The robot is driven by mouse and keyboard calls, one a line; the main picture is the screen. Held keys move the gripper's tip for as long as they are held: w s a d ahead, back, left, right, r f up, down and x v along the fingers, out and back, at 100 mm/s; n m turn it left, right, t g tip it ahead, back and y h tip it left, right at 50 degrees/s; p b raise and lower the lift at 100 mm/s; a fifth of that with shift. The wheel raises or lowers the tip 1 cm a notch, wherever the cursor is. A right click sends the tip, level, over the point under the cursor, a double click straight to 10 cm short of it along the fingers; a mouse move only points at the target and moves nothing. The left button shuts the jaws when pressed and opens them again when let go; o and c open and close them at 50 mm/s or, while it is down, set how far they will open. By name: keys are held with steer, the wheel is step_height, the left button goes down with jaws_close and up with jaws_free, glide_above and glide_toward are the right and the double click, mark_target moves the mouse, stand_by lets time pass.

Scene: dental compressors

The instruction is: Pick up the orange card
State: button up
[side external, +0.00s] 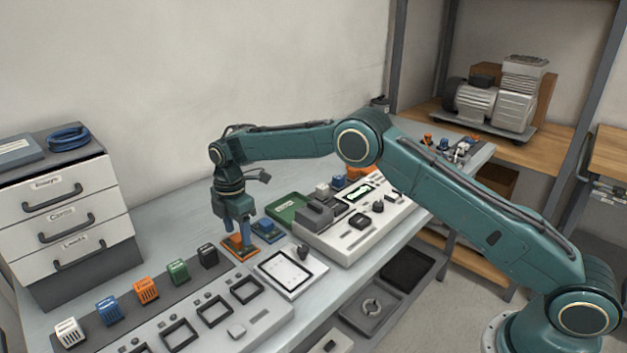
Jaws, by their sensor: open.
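An orange card (231,246) lies flat on the light grey bench, behind a white framed plate. My gripper (243,250) points straight down over the card, with its blue fingers open. The fingertips are at or just above the card and hide part of it. I cannot tell whether they touch it. Nothing shows held between the fingers.
A green tray (289,210) and a white fixture (335,242) are further right. A row of coloured blocks (147,291) and a drawer unit (70,215) stand left. The white framed plate (291,272) lies in front.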

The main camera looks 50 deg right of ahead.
steer(key=shift+f, duration=1.05)
steer(key=shift+c, duration=0.2)
steer(key=c, duration=1.1)
